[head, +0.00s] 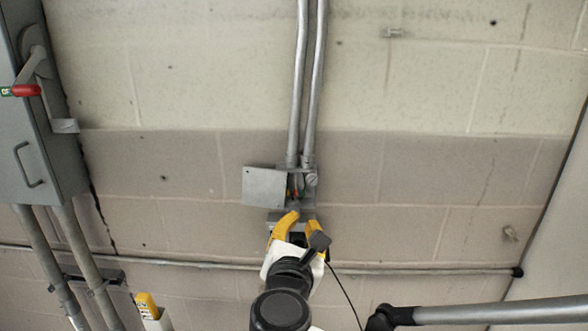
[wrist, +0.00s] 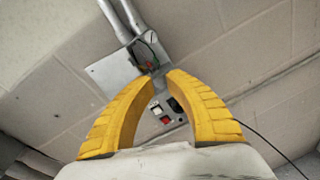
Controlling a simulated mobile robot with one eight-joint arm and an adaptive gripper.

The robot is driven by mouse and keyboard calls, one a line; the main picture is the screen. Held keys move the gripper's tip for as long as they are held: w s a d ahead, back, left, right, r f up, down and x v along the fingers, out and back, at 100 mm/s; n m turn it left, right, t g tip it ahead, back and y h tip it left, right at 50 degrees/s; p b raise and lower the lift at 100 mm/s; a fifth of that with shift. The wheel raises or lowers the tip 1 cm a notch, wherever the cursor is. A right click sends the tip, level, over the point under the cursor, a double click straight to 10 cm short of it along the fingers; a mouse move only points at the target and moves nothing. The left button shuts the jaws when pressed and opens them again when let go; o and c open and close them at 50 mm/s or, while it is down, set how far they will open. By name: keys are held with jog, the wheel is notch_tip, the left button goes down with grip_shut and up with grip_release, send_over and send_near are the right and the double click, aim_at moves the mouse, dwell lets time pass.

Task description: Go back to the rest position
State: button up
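My gripper (head: 298,222) has two yellow fingers and is raised in front of the wall, just below the open junction box (head: 310,180). In the wrist view my gripper (wrist: 163,80) has its fingertips apart, with no object seen pinched between them. Beyond the fingers is a small grey panel with a red switch (wrist: 166,119) and a white switch (wrist: 157,109). A dark piece (wrist: 175,104) sits beside them, partly hidden by the right finger. A thin black cable (wrist: 272,147) runs down from behind that finger.
The junction box's square cover plate (head: 264,187) stands out to the left. Conduits (head: 308,80) rise above it. A grey electrical cabinet (head: 38,130) with a red-handled lever is at left. A horizontal pipe (head: 420,270) crosses the wall. The wall at right is mostly clear.

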jog(key=s+d+f+m+g+h+b, duration=0.1)
jog(key=s+d+f+m+g, duration=0.15)
jog(key=d+f+m, duration=0.4)
jog(key=s+d+f+m+g+h+b, duration=0.1)
jog(key=s+d+f+m+g+b, duration=0.15)
jog(key=d+m, duration=0.55)
jog(key=s+d+f+m+g+y+b, duration=0.2)
jog(key=s+f+m, duration=0.7)
jog(key=m, duration=0.7)
jog(key=shift+s+d+f+g+y, duration=0.15)
jog(key=shift+s+d+g+y, duration=0.85)
jog(key=shift+s+g, duration=0.4)
jog(key=shift+w+d, duration=0.1)
